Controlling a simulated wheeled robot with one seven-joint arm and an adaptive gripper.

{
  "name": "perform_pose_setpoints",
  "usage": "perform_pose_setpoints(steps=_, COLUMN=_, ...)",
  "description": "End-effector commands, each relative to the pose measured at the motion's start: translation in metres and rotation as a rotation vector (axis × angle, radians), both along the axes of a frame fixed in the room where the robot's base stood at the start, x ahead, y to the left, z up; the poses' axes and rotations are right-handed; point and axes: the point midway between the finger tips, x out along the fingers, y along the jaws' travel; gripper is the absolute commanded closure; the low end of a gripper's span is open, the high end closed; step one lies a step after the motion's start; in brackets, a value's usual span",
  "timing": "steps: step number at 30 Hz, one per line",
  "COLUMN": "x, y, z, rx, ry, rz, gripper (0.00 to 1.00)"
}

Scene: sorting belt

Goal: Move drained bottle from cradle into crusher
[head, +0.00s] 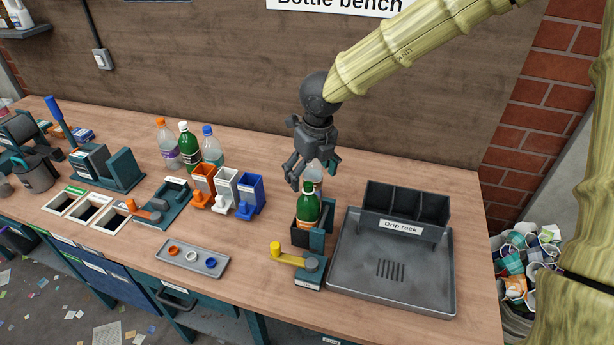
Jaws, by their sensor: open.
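A green bottle (307,212) with a label stands in a dark holder with teal parts (299,235), which looks like the cradle. At the far left a grey and teal machine (92,163) and a blue-handled lever (55,110) stand; I cannot tell which is the crusher.
A yellow-handled device (297,262) stands in front of the holder. The drip rack (395,226) and its tray (428,287) are close on the right. Several bottles (185,146), coloured bins (227,184) and a cap tray (192,259) lie left. Bare bench shows between.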

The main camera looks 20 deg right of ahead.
Motion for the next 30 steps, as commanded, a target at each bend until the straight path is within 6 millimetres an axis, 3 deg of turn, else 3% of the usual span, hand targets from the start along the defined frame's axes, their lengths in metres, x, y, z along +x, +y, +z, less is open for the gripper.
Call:
perform_pose_setpoints(steps=8, x=0.002, y=0.001, z=-0.015, rx=-0.001, ry=0.001, rz=0.000, gripper=0.16)
perform_pose_setpoints(steps=22, x=0.011, y=0.003, z=-0.082, rx=-0.003, ry=0.002, rz=0.001, gripper=0.16)
perform_pose_setpoints(steps=30, x=0.014, y=0.004, z=-0.107, rx=-0.001, ry=0.001, rz=0.000, gripper=0.16)
